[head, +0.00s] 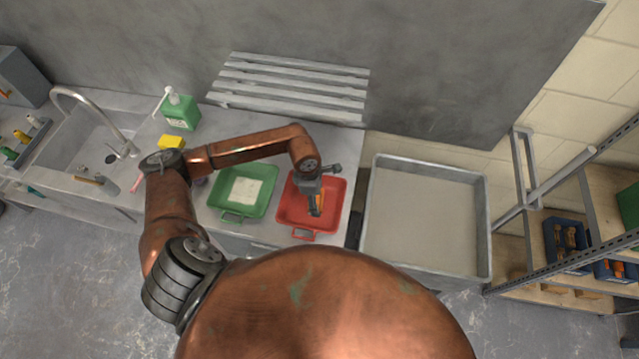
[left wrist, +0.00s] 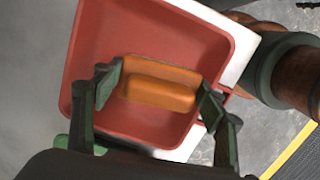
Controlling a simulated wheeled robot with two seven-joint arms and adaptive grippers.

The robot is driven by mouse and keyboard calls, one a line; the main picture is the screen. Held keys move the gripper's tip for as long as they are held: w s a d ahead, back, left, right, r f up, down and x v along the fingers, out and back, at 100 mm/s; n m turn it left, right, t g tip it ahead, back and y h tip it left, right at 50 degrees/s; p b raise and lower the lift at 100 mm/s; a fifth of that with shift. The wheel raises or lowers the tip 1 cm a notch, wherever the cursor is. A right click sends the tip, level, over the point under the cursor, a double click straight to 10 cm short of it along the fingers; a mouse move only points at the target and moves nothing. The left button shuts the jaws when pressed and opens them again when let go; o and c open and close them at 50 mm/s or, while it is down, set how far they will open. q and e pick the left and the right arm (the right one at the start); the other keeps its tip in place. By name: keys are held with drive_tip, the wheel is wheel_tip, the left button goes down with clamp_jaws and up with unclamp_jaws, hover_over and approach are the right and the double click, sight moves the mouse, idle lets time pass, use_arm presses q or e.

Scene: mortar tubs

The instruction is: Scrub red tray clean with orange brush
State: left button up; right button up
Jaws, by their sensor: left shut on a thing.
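The red tray (head: 331,205) lies on the counter, right of a green tray, in the head view. It fills much of the left wrist view (left wrist: 130,30). My left gripper (head: 316,192) is over the red tray, pointing down. In the left wrist view my left gripper (left wrist: 160,90) is shut on the orange brush (left wrist: 160,92), with a finger at each end of it. The brush also shows under the gripper in the head view (head: 316,206). It is in or just over the tray; contact with the floor cannot be told. My right gripper is not in view.
A green tray (head: 217,201) with a pale sheet-like patch sits just left. A sink (head: 75,150) is at the left. A large grey tub (head: 375,215) stands right of the counter, before a shelf rack.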

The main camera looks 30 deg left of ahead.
use_arm(q)
drive_tip(key=shift+r+p, duration=0.4)
drive_tip(key=shift+r, duration=0.8)
